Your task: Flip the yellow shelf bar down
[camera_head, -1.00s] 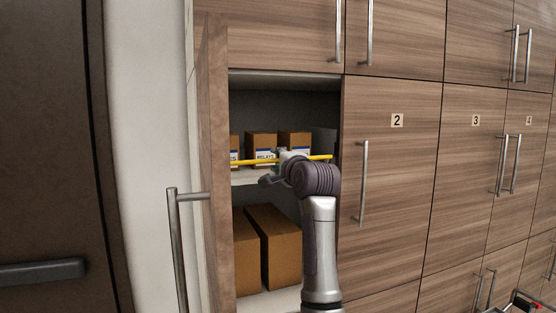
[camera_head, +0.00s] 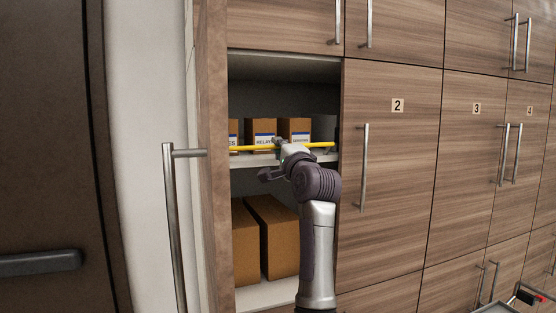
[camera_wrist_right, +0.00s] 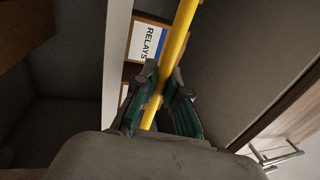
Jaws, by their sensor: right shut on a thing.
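The yellow shelf bar (camera_head: 240,149) runs level across the front of the upper shelf in the open cabinet. It also shows in the right wrist view (camera_wrist_right: 178,42), passing between the fingers. My right gripper (camera_head: 282,144) is at the middle of the bar, in front of the shelf. In the right wrist view my right gripper (camera_wrist_right: 160,92) is shut on the bar, with one finger on each side. The gripper and arm hide a short part of the bar. My left gripper is not in view.
Labelled boxes (camera_head: 259,130) stand on the upper shelf (camera_head: 255,161) behind the bar. Two larger boxes (camera_head: 272,237) stand below. The cabinet's open door (camera_head: 211,230) is at the left, with its handle (camera_head: 173,230) sticking out. Door 2 (camera_head: 390,165) is closed at the right.

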